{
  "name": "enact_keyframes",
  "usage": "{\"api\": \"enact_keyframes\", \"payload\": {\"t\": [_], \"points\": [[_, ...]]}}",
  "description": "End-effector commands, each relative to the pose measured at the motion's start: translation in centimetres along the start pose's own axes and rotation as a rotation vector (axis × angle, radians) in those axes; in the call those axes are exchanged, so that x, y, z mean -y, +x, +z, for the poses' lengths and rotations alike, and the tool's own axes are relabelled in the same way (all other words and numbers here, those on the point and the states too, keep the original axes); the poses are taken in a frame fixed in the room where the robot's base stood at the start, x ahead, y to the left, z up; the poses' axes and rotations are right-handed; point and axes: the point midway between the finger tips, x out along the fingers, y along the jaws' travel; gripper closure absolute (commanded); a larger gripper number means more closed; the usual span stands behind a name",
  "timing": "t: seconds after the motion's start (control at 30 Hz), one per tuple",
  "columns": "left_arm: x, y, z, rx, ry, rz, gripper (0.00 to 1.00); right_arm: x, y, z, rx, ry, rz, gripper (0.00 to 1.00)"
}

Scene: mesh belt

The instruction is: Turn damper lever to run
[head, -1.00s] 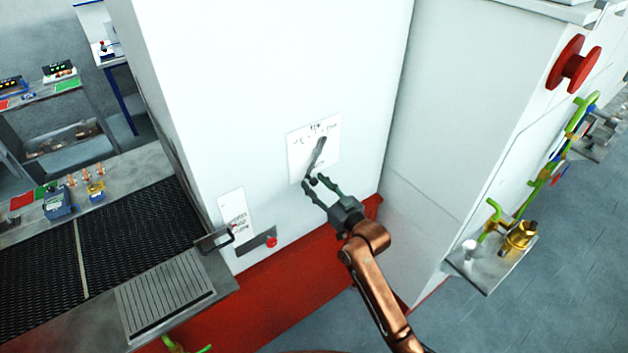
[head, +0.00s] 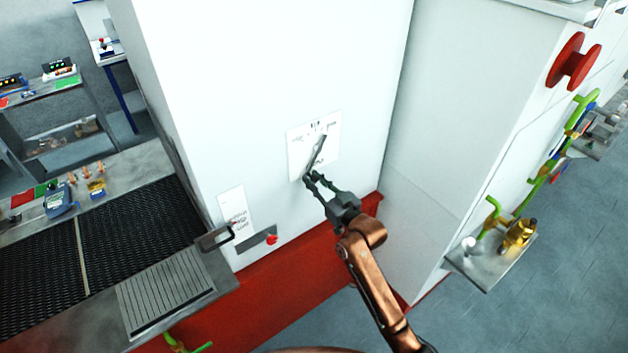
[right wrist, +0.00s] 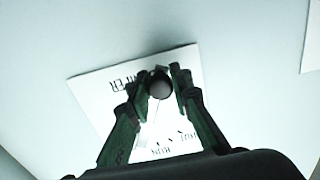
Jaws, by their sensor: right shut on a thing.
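The damper lever (head: 318,150) is a dark bar on a white label plate (head: 298,146) on the white cabinet wall. In the head view it slants from lower left to upper right. My right gripper (head: 310,177) is shut on the lever at its lower end. In the right wrist view the two fingers (right wrist: 161,88) stand on either side of the lever's round dark end (right wrist: 160,86). Printed words on the plate (right wrist: 95,85) are upside down there and partly covered by the fingers. My left gripper is not in view.
A second white label (head: 234,212) and a red knob (head: 271,239) are on the cabinet at lower left. A black mesh belt (head: 130,222) lies to the left. A shelf with a brass fitting (head: 518,232) juts out at right.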

Motion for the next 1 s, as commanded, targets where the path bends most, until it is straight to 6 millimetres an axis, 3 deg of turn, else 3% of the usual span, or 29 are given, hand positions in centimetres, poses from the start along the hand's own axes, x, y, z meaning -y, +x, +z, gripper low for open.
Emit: {"api": "enact_keyframes", "payload": {"t": [0.57,1.0], "points": [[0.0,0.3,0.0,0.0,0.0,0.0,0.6,-0.3,0.0,0.2,0.001,-0.031,0.0,1.0],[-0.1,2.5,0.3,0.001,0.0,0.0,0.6,-2.5,0.0,1.1,0.0,-0.296,0.0,1.0]]}}
